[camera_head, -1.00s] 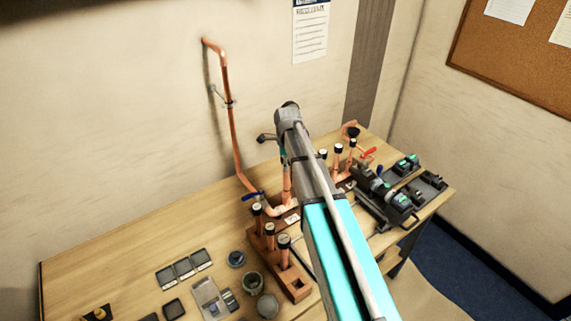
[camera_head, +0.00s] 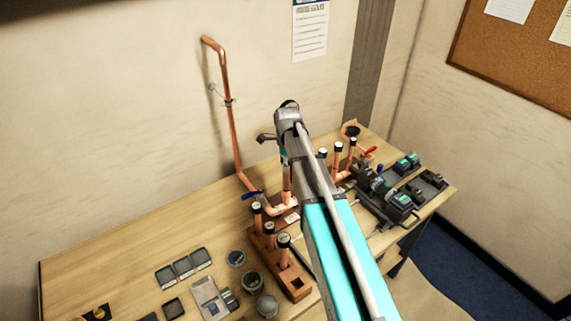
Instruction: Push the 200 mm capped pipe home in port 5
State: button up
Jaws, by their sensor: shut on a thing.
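My arm reaches up from the lower right, over the copper manifold at the back of the bench. My gripper (camera_head: 284,157) is mostly hidden behind my own wrist, and its fingers do not show clearly. An upright copper pipe (camera_head: 287,183) shows just below it, with its top hidden; it appears to be the pipe in the jaws. Its lower end is by the manifold's left part (camera_head: 283,210). I cannot tell how deep it sits or which port it is at.
A wooden rack (camera_head: 297,287) with several capped pipes stands in front. A tall copper riser (camera_head: 231,130) runs up the wall. A blue handle (camera_head: 253,195) and a red handle (camera_head: 369,152) stick out.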

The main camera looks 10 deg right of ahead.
jog(key=shift+f+b, duration=1.25)
dwell(2.7)
jog(key=o, duration=1.2)
jog(key=shift+o, duration=0.2)
jog(key=shift+w+r, duration=0.1)
jog(key=shift+r, duration=0.1)
jog(key=shift+r+p, duration=3.35)
jog(key=shift+p, duration=0.2)
